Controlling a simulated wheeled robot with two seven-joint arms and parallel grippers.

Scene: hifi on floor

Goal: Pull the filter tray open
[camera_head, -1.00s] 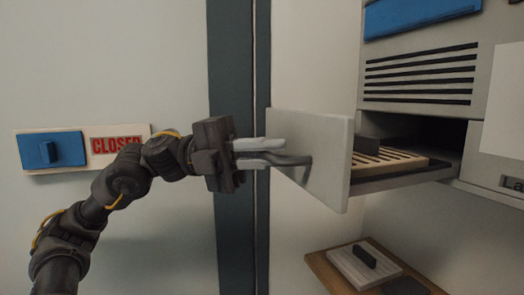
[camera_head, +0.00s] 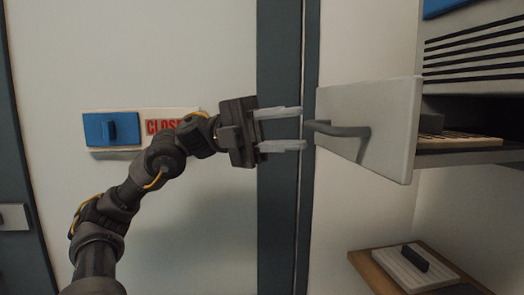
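The filter tray's light grey front panel (camera_head: 385,120) stands out from the cabinet at the right, with the tray pulled open behind it. A dark grey handle (camera_head: 338,130) sticks out from the panel's face to the left. Part of a slatted filter (camera_head: 455,141) lies in the tray, mostly hidden by the panel. My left gripper (camera_head: 301,129) is open and empty. Its two fingertips are just left of the handle's end, one above and one below its height, apart from it. My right gripper is not in view.
The grey cabinet (camera_head: 475,75) with dark vent slots is at the right. Below the tray, a wooden board (camera_head: 368,265) holds a slatted filter block (camera_head: 412,268) with a dark grip.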

